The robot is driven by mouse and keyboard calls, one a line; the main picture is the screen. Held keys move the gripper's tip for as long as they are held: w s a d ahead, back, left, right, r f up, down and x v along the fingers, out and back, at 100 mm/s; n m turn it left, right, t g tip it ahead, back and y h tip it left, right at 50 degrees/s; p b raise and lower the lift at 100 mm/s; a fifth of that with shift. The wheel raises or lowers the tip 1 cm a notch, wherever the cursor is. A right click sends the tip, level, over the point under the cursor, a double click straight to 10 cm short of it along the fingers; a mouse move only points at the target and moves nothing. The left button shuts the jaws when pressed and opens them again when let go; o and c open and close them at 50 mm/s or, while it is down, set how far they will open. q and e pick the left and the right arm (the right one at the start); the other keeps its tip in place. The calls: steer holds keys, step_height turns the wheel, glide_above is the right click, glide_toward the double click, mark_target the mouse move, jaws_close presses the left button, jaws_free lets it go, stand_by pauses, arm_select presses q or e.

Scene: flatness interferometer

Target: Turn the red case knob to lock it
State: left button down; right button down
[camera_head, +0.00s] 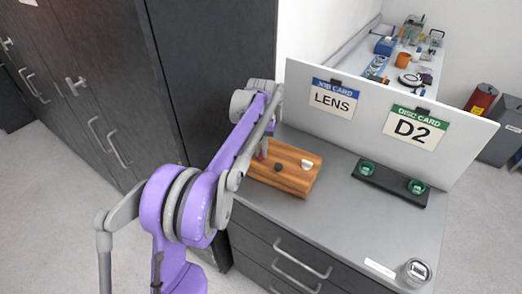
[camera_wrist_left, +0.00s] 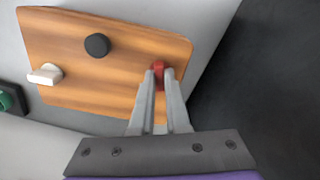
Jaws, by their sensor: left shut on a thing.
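The red knob (camera_wrist_left: 158,68) stands on a wooden case (camera_wrist_left: 120,85), near one end of its top. In the left wrist view the two fingers of my left gripper (camera_wrist_left: 159,74) are closed around the red knob, one on each side. In the head view the wooden case (camera_head: 287,182) lies on the grey counter, and my left gripper (camera_head: 263,150) reaches down at its left end. My arm largely hides the red knob there. My right gripper is in neither view.
A black knob (camera_wrist_left: 97,45) and a white knob (camera_wrist_left: 45,74) sit on the same case. A black tray with green-topped pieces (camera_head: 391,183) lies to the right. A white panel with cards (camera_head: 365,98) stands behind. A small metal jar (camera_head: 416,272) stands front right.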

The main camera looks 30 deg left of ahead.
mark_target(261, 152)
arm_select(q)
steer(key=shift+m, duration=1.5)
steer(key=c, duration=0.9)
jaws_free()
steer(key=shift+r, duration=0.15)
step_height(261, 152, up, 11)
steer(key=shift+f+p, duration=0.2)
steer(key=shift+p, duration=0.25)
